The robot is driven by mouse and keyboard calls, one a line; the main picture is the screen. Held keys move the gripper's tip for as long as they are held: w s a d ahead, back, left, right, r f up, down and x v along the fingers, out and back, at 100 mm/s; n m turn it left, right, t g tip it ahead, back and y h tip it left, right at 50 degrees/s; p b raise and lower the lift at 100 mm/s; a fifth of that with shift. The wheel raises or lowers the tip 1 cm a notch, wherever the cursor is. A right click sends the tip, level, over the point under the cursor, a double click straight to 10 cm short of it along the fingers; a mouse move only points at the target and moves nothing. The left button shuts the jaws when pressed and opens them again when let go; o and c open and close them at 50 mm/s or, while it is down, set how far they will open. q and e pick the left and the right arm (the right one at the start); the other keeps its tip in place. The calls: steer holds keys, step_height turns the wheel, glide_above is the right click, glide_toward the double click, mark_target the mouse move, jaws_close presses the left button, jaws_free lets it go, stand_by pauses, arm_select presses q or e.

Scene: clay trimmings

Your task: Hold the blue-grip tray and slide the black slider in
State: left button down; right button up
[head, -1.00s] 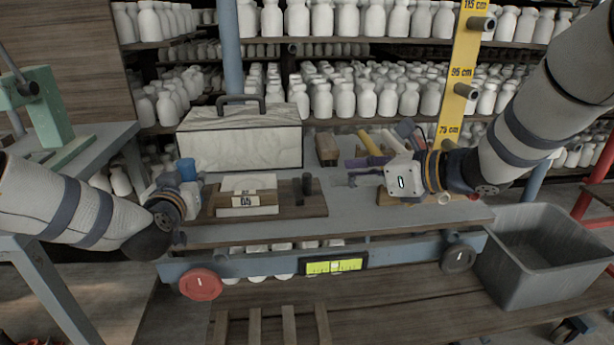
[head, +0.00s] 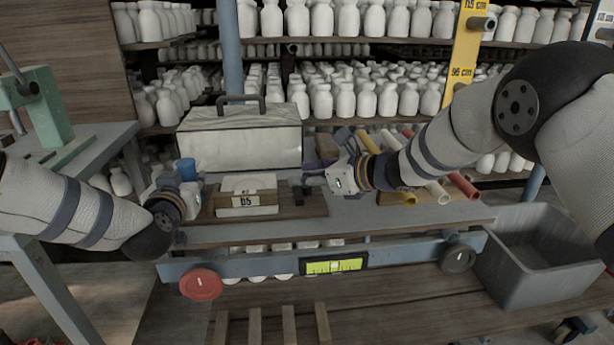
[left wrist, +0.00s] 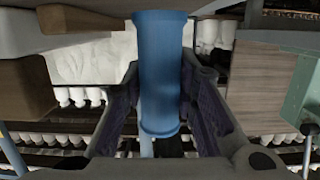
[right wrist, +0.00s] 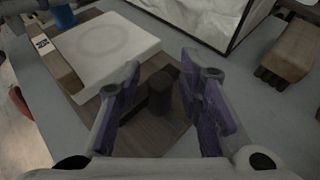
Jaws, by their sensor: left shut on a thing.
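The wooden tray (head: 316,207) lies on the grey bench with its blue grip (head: 186,169) at the left end. My left gripper (head: 180,185) is shut on the blue grip; the left wrist view shows the upright blue cylinder (left wrist: 160,75) between the fingers. A pale slab (head: 248,183) in a holder labelled D5 sits on the tray. The black slider (right wrist: 160,92) stands on the tray right of the slab. My right gripper (right wrist: 160,68) is open, its fingers either side of the slider with gaps showing. In the head view the right gripper (head: 318,180) is at the tray's right end.
A large plaster-like box (head: 240,140) with a dark handle stands behind the tray. Coloured tubes (head: 463,186) lie at the bench's right. A grey bin (head: 535,250) stands right of the bench. A spirit level (head: 335,265) is on the front rail.

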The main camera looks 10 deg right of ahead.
arm_select(q)
steer(key=shift+s+d+f, duration=0.1)
steer(key=shift+f, duration=0.3)
arm_select(e)
jaws_close()
steer(key=shift+a, duration=2.1)
steer(key=shift+o, duration=2)
jaws_free()
